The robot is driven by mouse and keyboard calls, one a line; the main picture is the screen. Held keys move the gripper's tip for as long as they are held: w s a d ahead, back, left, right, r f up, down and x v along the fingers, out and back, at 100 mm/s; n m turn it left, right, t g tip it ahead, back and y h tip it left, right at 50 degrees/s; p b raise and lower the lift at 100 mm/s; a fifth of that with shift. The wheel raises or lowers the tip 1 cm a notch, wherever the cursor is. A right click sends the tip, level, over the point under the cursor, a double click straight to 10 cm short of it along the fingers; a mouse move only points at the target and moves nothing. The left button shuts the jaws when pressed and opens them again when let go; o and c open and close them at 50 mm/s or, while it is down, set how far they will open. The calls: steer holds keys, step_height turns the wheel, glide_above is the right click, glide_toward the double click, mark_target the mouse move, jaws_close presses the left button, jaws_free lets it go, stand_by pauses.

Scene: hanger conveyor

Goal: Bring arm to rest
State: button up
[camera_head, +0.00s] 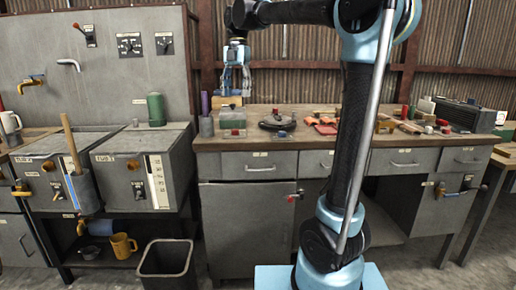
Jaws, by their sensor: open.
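My arm rises from its blue base at the lower middle, bends at the top of the picture and reaches left. My gripper (233,93) hangs from its end, pointing down, above the left part of the workbench (340,139). Its jaws are apart. A tan block (228,101) shows just at or behind the fingertips. I cannot tell whether the fingers touch it. Below the gripper a green box (232,118) stands on the bench top.
A purple bottle (205,104) stands close left of the gripper. A dark round coil (277,122) and several small parts lie on the bench. Left are a grey panel (110,60), two grey machine boxes (135,180) and a black bin (166,262). A dark machine (462,114) stands at the right.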

steer(key=s+d+f+m+t, duration=0.1)
steer(key=s+d+f+m, duration=0.55)
steer(key=d+m, duration=0.2)
steer(key=s+d+f+m+t, duration=0.1)
steer(key=s+d+f+m, duration=0.4)
steer(key=d+f+m, duration=0.3)
steer(key=s+d+f+m, duration=0.3)
steer(key=s+f+m, duration=0.1)
steer(key=f, duration=0.3)
steer(key=s+d+f+m+t, duration=0.1)
steer(key=s+d+f+m, duration=0.3)
steer(key=f, duration=0.3)
steer(key=s+d+f+m, duration=0.3)
steer(key=s+f+m, duration=0.2)
steer(key=f+m, duration=0.1)
steer(key=shift+s+d+f, duration=0.2)
steer(key=shift+f, duration=0.45)
steer(key=shift+w+f, duration=0.2)
steer(key=shift+w, duration=0.25)
